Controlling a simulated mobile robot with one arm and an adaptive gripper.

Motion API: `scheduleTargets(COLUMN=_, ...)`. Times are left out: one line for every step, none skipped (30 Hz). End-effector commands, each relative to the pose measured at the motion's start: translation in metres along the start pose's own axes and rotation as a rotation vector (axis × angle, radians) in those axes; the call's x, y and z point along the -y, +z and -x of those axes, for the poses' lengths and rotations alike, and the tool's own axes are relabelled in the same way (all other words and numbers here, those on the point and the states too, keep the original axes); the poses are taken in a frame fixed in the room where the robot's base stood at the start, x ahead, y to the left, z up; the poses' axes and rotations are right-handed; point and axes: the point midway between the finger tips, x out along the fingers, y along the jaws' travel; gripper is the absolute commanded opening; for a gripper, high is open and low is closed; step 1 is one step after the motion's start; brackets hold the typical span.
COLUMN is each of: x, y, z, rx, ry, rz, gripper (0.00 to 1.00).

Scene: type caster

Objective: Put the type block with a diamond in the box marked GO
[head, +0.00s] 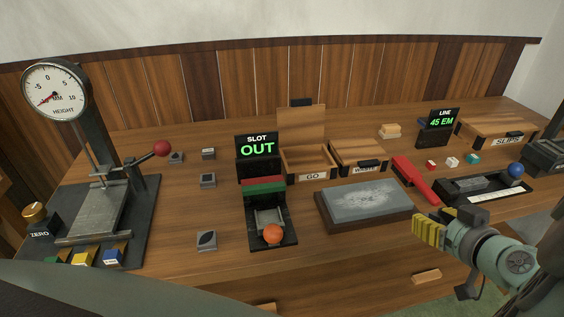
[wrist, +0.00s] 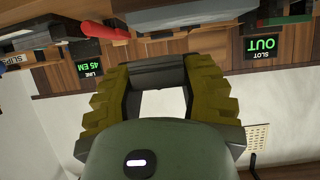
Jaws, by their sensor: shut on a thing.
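My gripper (head: 432,234) is at the right, above the table's front edge, with yellow ridged fingers. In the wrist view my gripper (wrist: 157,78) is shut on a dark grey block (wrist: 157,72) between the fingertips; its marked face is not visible. The box marked GO (head: 313,176) stands mid-table with its lid raised, well to the left of my gripper. Several dark type blocks lie on the left: one (head: 207,241) in front with a pointed oval mark, one (head: 208,180) behind it, and others (head: 208,154) (head: 176,158) farther back, their marks too small to read.
A height gauge (head: 100,205) stands at left. The SLOT device (head: 258,147) reads OUT and has an orange ball. A stone slab (head: 365,203), red-handled tool (head: 414,181), shut WASTE box (head: 360,153), black tray (head: 482,192) and SLIPS box (head: 497,131) fill the middle and right.

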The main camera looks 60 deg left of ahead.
Motion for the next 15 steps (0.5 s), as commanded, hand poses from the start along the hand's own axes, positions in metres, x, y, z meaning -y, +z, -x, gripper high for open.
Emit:
scheduleTargets(x=-0.001, y=-0.001, z=0.001, rx=-0.002, ry=0.004, rz=-0.001, gripper=0.00)
scheduleTargets(x=-0.002, y=-0.002, z=0.002, rx=-0.002, ry=0.010, rz=-0.005, gripper=0.00)
scheduleTargets(x=-0.005, y=-0.003, z=0.003, rx=-0.001, ry=0.024, rz=-0.012, gripper=0.00)
scheduleTargets(x=-0.009, y=-0.005, z=0.004, rx=-0.001, ry=0.039, rz=-0.020, gripper=0.00)
scheduleTargets(x=-0.014, y=-0.007, z=0.006, rx=-0.001, ry=0.061, rz=-0.031, gripper=0.00)
scheduleTargets(x=-0.022, y=-0.010, z=0.009, rx=-0.002, ry=0.099, rz=-0.049, gripper=0.00)
scheduleTargets(x=-0.030, y=-0.013, z=0.012, rx=-0.003, ry=0.137, rz=-0.066, gripper=0.00)
scheduleTargets(x=-0.039, y=-0.016, z=0.016, rx=-0.003, ry=0.179, rz=-0.085, gripper=0.00)
scheduleTargets(x=-0.052, y=-0.019, z=0.022, rx=-0.001, ry=0.239, rz=-0.113, gripper=0.00)
scheduleTargets(x=-0.062, y=-0.022, z=0.027, rx=-0.003, ry=0.287, rz=-0.135, gripper=0.00)
scheduleTargets(x=-0.071, y=-0.026, z=0.032, rx=-0.004, ry=0.334, rz=-0.155, gripper=0.00)
scheduleTargets(x=-0.083, y=-0.029, z=0.039, rx=-0.004, ry=0.391, rz=-0.184, gripper=0.00)
scheduleTargets(x=-0.091, y=-0.032, z=0.044, rx=-0.004, ry=0.431, rz=-0.204, gripper=0.00)
scheduleTargets(x=-0.098, y=-0.035, z=0.049, rx=-0.005, ry=0.470, rz=-0.222, gripper=0.00)
scheduleTargets(x=-0.108, y=-0.038, z=0.057, rx=-0.006, ry=0.520, rz=-0.245, gripper=0.00)
